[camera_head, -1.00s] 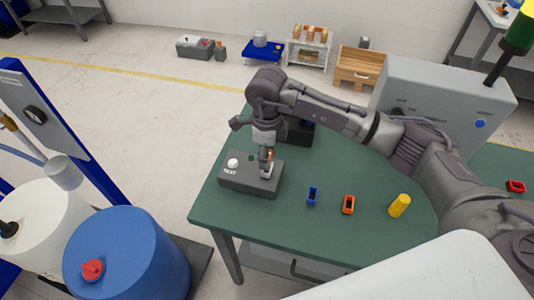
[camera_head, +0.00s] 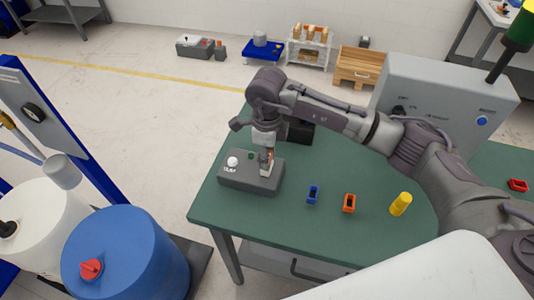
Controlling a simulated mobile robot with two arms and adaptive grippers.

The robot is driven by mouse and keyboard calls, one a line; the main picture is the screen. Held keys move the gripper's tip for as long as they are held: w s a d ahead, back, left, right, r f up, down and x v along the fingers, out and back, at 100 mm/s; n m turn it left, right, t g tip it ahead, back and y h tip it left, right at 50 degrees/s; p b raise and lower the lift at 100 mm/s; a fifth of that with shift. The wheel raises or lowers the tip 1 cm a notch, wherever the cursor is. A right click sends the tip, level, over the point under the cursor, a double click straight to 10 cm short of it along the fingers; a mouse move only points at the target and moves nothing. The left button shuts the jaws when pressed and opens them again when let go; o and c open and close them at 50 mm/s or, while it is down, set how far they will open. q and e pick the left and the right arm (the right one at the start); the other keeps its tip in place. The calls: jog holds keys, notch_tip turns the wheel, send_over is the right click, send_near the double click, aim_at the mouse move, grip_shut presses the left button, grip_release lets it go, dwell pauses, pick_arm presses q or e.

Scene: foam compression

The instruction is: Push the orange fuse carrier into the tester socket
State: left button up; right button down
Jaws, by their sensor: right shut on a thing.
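The grey tester box (camera_head: 238,181) sits on the green table, with a white round button (camera_head: 232,161) and a small dark green spot on top. My right gripper (camera_head: 267,168) points down over the right part of the box. It is shut on the orange fuse carrier, of which only a sliver of orange (camera_head: 271,155) shows between the fingers. The socket is hidden behind the fingers, so I cannot tell how deep the carrier sits in it. My left gripper is not in view.
On the green table (camera_head: 290,232), a small blue part (camera_head: 313,195), an orange part (camera_head: 349,203) and a yellow cylinder (camera_head: 400,204) stand right of the tester. A red part (camera_head: 517,185) lies far right. A grey cabinet (camera_head: 440,100) stands behind my right arm.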

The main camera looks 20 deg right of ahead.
jog(key=shift+f+b, duration=0.6)
jog(key=shift+f, duration=0.1)
jog(key=c, duration=0.5)
grip_release()
jog(key=shift+r, duration=0.25)
jog(key=shift+r+p, duration=1.35)
jog(key=shift+r, duration=1.45)
